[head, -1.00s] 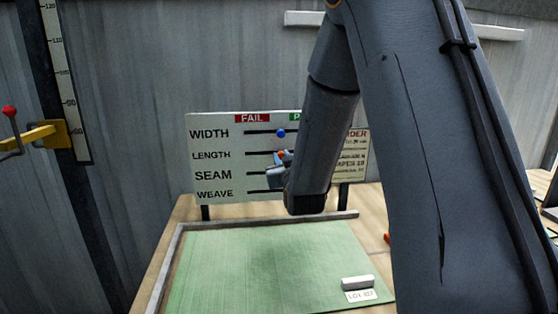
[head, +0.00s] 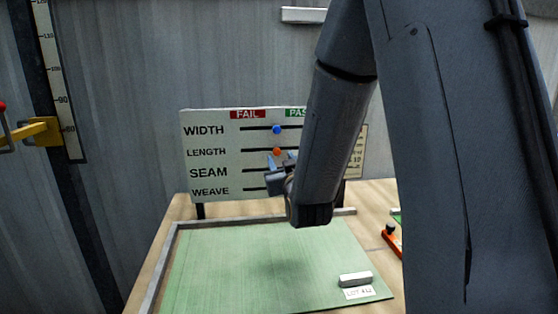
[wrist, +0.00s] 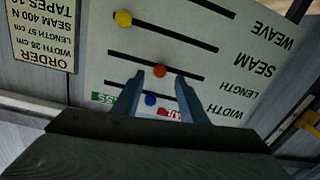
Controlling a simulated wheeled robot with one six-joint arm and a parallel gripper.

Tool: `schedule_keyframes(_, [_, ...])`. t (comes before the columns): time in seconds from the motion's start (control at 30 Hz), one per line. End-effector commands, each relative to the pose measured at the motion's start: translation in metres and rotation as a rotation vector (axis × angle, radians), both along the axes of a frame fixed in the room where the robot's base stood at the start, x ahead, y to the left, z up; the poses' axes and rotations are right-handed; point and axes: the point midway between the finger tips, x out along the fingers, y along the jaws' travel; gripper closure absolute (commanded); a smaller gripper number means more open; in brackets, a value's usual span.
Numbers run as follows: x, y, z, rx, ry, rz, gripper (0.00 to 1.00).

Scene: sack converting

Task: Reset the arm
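My gripper (head: 276,174) hangs in front of the inspection board (head: 215,160) and covers parts of its lower slots. In the wrist view my gripper (wrist: 160,82) is open and its two fingers stand apart with nothing between them. The orange knob (wrist: 160,71) on the LENGTH slot shows beyond the fingertips, and the blue knob (wrist: 151,100) on the WIDTH slot shows between the fingers. A yellow knob (wrist: 123,18) sits toward the PASS side of the SEAM slot. In the head view the blue knob (head: 277,129) and orange knob (head: 277,151) sit near mid-board. The WEAVE knob is not visible.
A green mat (head: 240,260) lies on the table below, with a white block (head: 356,279) and a lot label. A red-orange tool (head: 391,240) lies to the right, partly behind my arm. The order card (wrist: 42,32) is beside the board. A yellow bracket (head: 35,131) is at far left.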

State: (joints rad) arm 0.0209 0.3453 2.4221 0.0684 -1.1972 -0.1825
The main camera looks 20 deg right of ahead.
Motion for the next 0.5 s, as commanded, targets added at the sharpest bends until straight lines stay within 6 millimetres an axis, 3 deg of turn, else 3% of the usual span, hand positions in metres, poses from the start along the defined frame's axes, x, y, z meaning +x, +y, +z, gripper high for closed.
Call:
schedule_keyframes(0.2, [-0.018,0.002,-0.001,0.0,0.001,0.0,0.61])
schedule_keyframes(0.5, [-0.019,0.002,0.0,0.0,0.001,0.0,0.61])
